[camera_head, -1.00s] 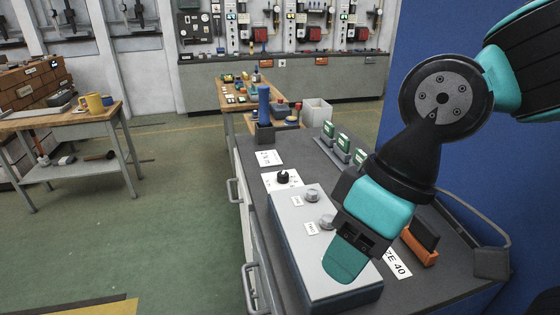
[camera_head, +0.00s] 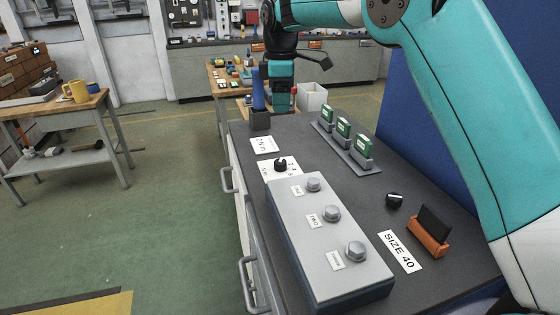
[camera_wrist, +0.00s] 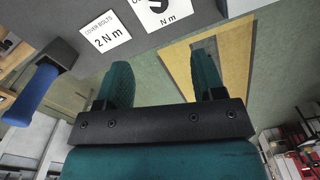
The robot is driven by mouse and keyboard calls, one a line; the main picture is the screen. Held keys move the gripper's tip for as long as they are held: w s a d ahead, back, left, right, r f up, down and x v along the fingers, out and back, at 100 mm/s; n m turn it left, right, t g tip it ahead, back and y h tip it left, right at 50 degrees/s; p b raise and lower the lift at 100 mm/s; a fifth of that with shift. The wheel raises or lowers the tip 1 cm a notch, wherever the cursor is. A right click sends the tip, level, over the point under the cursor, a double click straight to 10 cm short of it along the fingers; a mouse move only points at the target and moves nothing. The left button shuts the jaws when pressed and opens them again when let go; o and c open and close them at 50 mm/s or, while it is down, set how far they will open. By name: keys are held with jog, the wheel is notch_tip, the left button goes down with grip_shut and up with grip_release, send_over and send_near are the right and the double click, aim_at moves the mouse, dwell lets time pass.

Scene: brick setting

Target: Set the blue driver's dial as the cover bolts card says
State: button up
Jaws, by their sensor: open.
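The blue driver (camera_head: 258,92) stands upright in a dark holder (camera_head: 260,119) at the bench's back left; it also shows at the left of the wrist view (camera_wrist: 33,95). The white cover bolts card (camera_wrist: 105,38) reads "2 N m"; in the head view the card (camera_head: 265,146) lies just in front of the holder. A white dial plate (camera_head: 266,166) with a black knob (camera_head: 280,163) is in front of that card; I cannot read its setting. My gripper (camera_head: 281,103) is open and empty beside the driver, apart from it. Its two teal fingers (camera_wrist: 163,78) show spread.
A grey box with several bolts (camera_head: 318,285) fills the bench front. A rack of green items (camera_head: 345,148), a loose black knob (camera_head: 394,200), an orange holder (camera_head: 428,242) and a "SIZE 40" card (camera_head: 400,251) are to the right. Bare bench top lies between box and rack.

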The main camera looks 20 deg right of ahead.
aim_at(280, 161)
notch_tip(280, 161, down, 17)
jog(key=p, duration=0.3)
jog(key=shift+w+f, duration=0.15)
jog(key=shift+f, duration=0.05)
jog(key=c, duration=0.9)
